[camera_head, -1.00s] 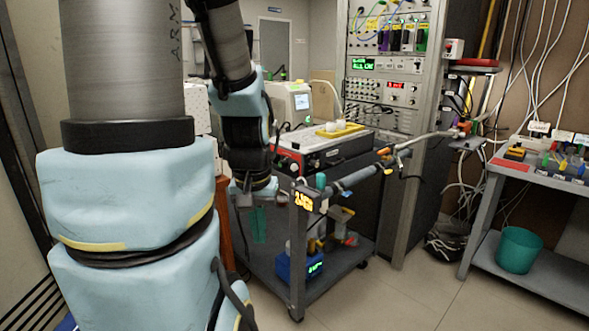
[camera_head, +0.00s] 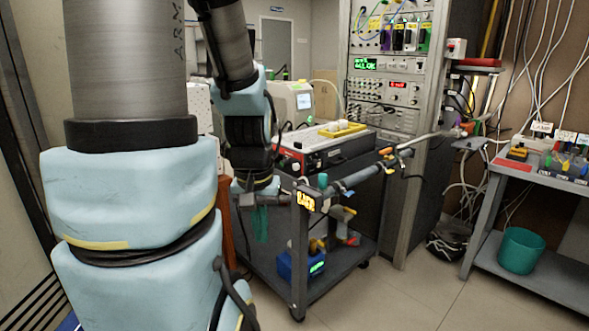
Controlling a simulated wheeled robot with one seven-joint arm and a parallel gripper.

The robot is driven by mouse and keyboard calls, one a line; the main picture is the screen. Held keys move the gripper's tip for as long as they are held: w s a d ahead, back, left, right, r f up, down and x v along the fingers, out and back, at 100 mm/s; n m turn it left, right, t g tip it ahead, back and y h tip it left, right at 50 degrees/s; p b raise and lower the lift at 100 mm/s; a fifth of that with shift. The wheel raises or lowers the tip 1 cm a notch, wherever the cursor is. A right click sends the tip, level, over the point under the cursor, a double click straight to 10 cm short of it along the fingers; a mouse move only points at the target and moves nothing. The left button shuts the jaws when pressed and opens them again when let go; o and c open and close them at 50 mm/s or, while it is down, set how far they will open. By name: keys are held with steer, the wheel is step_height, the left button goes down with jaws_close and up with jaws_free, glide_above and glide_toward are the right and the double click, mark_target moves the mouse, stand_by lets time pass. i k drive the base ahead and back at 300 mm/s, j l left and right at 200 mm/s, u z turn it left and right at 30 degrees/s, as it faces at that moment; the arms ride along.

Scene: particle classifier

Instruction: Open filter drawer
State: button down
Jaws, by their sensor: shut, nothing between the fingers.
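My gripper (camera_head: 260,224) hangs from my arm at the left front corner of a grey cart (camera_head: 352,258). Its teal fingers point down and look shut, with nothing seen between them. A low grey-and-black instrument (camera_head: 335,148) with a red front corner lies on the cart's top, behind and to the right of my gripper. I cannot make out which part is the filter drawer. My arm hides part of the cart's left side.
A blue box (camera_head: 296,263) stands on the cart's lower shelf. A pipe (camera_head: 358,178) runs along the cart's front edge toward the rack (camera_head: 400,65). A side table (camera_head: 480,215) with a teal bin (camera_head: 521,250) stands at right. The floor in front is clear.

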mark_target(334, 157)
steer(key=i+l+u, duration=0.2)
steer(key=i, duration=0.3)
steer(key=i+l+u, duration=0.25)
steer(key=i, duration=0.25)
